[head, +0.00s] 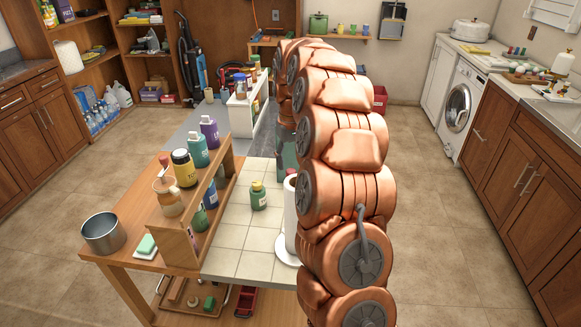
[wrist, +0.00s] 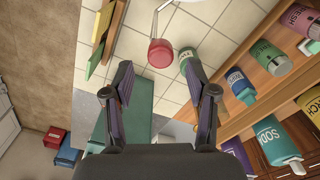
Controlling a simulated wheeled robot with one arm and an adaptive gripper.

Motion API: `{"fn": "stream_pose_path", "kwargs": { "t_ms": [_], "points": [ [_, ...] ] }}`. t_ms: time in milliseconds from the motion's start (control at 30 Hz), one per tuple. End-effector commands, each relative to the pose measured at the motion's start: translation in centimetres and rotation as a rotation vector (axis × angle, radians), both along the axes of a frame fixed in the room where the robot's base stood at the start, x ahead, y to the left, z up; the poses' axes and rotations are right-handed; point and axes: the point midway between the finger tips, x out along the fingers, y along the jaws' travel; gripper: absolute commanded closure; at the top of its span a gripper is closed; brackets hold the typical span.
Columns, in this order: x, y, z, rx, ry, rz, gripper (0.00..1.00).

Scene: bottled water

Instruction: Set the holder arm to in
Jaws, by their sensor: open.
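I cannot clearly single out the holder arm. In the head view a white paper roll (head: 291,215) stands upright on a round white base (head: 288,250) on the tiled top, partly hidden by my arm. In the wrist view a red round piece (wrist: 160,53) lies ahead, in line with the gap between my fingertips. A thin white curved part (wrist: 178,4) shows above it, cut off by the top edge. I cannot tell whether the two are joined. My gripper (wrist: 157,70) is open and empty. It is hidden behind my arm in the head view.
A green bottle (head: 258,195) stands on the tiles, also in the wrist view (wrist: 189,63) just right of the red piece. A wooden shelf (head: 180,245) with several bottles stands left. A metal pot (head: 103,233) and green sponge (head: 147,245) are near the table's left end.

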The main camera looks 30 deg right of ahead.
Motion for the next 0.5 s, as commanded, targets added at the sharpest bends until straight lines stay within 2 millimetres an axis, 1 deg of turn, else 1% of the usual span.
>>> {"fn": "stream_pose_path", "kwargs": {
  "t_ms": [233,400,500],
  "points": [
    [-0.1,0.1,-2.6,0.002,0.005,0.001,0.43],
    [-0.1,0.1,-3.6,0.002,0.003,0.001,0.43],
    [0.0,0.1,-3.8,0.001,0.001,0.001,0.43]
  ]
}}
